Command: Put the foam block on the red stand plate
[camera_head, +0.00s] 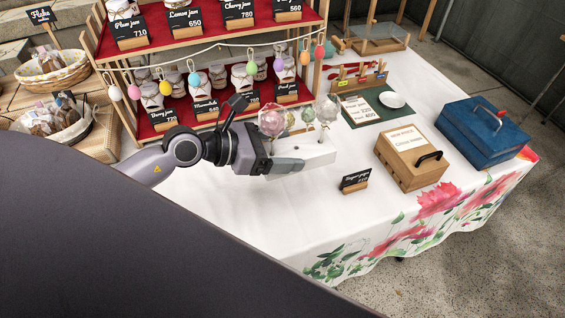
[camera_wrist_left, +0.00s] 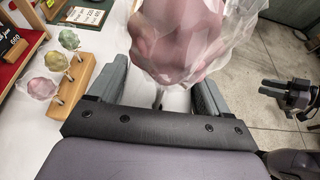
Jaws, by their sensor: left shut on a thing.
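The white foam block (camera_head: 319,154) is held at the end of my left gripper (camera_head: 304,157), just above or at the white tabletop; I cannot tell which. A clear-wrapped pinkish pop (camera_head: 327,108) stands upright on a stick in the block. In the left wrist view this pop (camera_wrist_left: 182,40) fills the space beyond the fingers and hides most of the block. My left gripper is shut on the block. My right gripper (camera_wrist_left: 288,95) shows small and dark at the right of the left wrist view; its opening is unclear. I see no separate red stand plate clearly.
A wooden holder (camera_wrist_left: 72,84) with several wrapped pops stands close beside my left gripper. The red-covered jam shelf (camera_head: 208,112) is behind. A small price sign (camera_head: 355,181), a wooden box (camera_head: 411,158) and a blue box (camera_head: 484,132) stand to the right. The front tabletop is clear.

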